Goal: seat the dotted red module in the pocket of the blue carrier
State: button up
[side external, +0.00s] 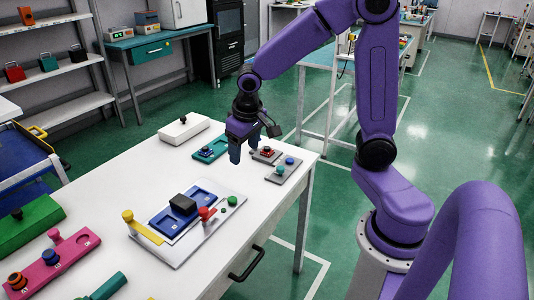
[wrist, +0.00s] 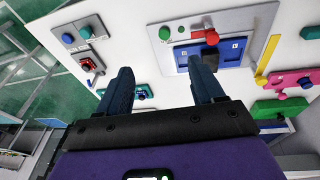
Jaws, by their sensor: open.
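A red module (side external: 267,152) with a dark top sits on a small grey plate near the table's far right edge; it also shows at the left of the wrist view (wrist: 87,65). Its dots are too small to make out. The blue carrier (side external: 203,196) lies on a light grey board at the table's middle, and at the upper right of the wrist view (wrist: 232,52). A dark block (side external: 183,203) stands on the carrier, beside a visible recess. My gripper (side external: 241,152) is open and empty above the table, left of the red module in the side view.
A red knob (side external: 207,213) and a green knob (side external: 232,201) stand beside the carrier, with a yellow bar (side external: 143,228) at its other end. A grey plate with blue and teal knobs (side external: 283,172), a teal fixture (side external: 210,150) and a white box (side external: 184,129) are near my gripper.

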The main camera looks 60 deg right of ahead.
jog(key=w+d+f+m+h, duration=0.2)
jog(key=w+d+m, duration=0.5)
jog(key=d, duration=0.5)
jog(key=m, duration=0.5)
send_near(267, 148)
jog(key=shift+h, duration=0.4)
jog(key=x, duration=0.4)
jog(key=shift+w+a, duration=0.2)
jog(key=shift+a, duration=0.2)
jog(key=shift+x, duration=2.7)
jog(key=shift+s, duration=0.2)
jog(key=c, duration=0.9)
